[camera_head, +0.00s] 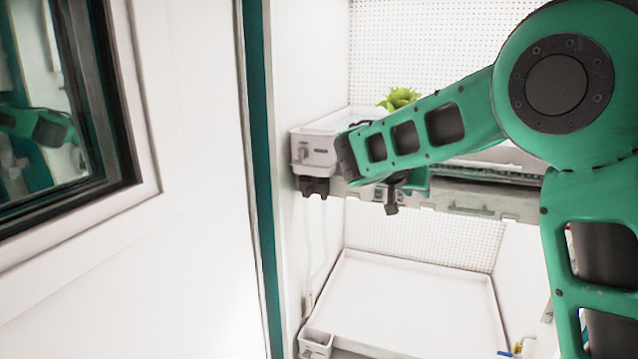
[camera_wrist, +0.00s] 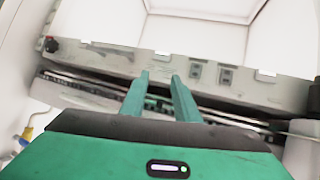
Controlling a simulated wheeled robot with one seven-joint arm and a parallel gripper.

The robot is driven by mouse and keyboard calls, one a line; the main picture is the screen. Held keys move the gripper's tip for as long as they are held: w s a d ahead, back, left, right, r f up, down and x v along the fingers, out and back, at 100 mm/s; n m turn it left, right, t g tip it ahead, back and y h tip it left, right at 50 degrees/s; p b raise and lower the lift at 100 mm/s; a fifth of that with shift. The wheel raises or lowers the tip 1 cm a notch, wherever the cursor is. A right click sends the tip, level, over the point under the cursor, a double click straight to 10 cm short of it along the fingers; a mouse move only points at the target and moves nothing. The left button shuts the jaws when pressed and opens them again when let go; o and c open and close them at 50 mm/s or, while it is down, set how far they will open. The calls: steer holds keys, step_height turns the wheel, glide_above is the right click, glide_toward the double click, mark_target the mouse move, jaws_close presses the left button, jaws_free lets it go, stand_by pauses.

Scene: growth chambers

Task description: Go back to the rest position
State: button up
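My green arm reaches in from the right in the head view and bends back toward the chamber shelf. My gripper shows in the wrist view (camera_wrist: 160,74), with its two green fingers apart and nothing held between them. The fingers point toward the front edge of a grey shelf unit (camera_wrist: 105,58); I cannot tell how far off it is. In the head view the gripper is mostly hidden behind my forearm.
A green leafy plant (camera_head: 399,97) stands on the upper shelf, behind a white tray-like housing (camera_head: 313,148). A bare white tray (camera_head: 415,300) lies below. A white door with a dark-framed window (camera_head: 75,100) takes up the left side.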

steer(key=s+d+f+m+g+y, duration=0.1)
steer(key=s+d+f+g, duration=0.2)
steer(key=s+d, duration=0.65)
steer(key=s+d+f+g+y, duration=0.2)
steer(key=s+d+f, duration=0.1)
steer(key=s+d, duration=0.7)
steer(key=s+a+f+g+y, duration=0.1)
steer(key=s+a+f+y, duration=0.1)
steer(key=s, duration=1.2)
steer(key=s+a+f+g+y, duration=0.1)
steer(key=s+f, duration=0.3)
steer(key=s, duration=1)
steer(key=shift+s+a+n+g+y, duration=0.3)
steer(key=shift+a+n+g+y, duration=0.1)
steer(key=shift+g+y, duration=0.4)
steer(key=shift+w+f, duration=0.25)
steer(key=shift+w, duration=0.45)
